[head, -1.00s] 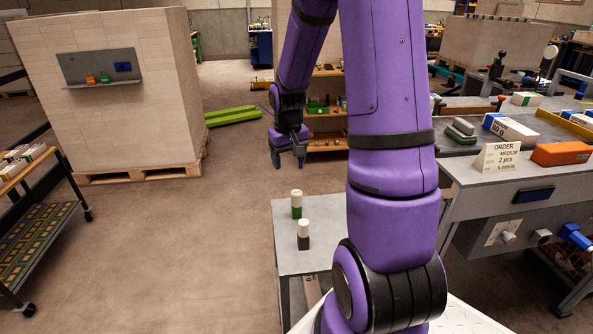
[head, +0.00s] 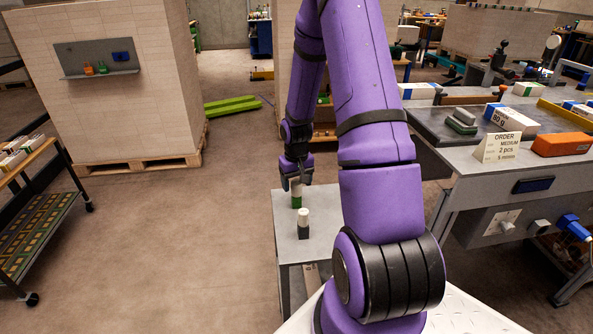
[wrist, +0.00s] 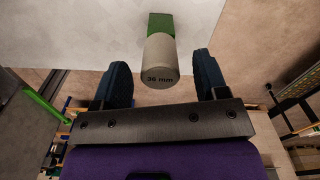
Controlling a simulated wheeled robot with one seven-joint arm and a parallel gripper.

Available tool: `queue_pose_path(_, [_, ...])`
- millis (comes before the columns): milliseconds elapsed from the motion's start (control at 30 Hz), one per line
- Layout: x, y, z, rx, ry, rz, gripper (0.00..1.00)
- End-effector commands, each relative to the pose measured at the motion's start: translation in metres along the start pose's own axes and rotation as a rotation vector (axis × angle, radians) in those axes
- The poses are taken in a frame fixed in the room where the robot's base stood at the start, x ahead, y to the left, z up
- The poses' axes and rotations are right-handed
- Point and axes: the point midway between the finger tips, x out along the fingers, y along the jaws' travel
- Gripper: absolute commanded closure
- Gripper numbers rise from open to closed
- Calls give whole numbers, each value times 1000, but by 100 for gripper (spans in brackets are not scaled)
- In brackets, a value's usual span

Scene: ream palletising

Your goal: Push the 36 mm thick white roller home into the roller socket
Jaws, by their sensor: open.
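A pale roller marked "36 mm" (wrist: 160,62) stands on a green block (wrist: 160,23) in the wrist view. In the head view its white top (head: 297,190) and green lower part (head: 296,202) show at the far side of the small grey table, partly behind my gripper (head: 295,178). My gripper is open, with one finger on each side of the roller in the wrist view (wrist: 161,75). I see no contact. A pale plate with a stub (head: 504,223) is on the bench front at right; I cannot tell whether it is the roller socket.
A second white roller (head: 303,215) on a dark block (head: 303,232) stands nearer on the small table (head: 285,244). The workbench (head: 470,170) at right holds an order card (head: 499,147) and an orange box (head: 562,144). The floor at left is free.

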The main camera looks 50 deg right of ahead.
Motion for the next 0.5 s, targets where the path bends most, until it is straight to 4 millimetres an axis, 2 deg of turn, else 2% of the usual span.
queue_pose_path(200, [22, 0, 0, -1, 0, 0, 33])
queue_pose_path(500, [27, 0, 0, 0, 1, 0, 33])
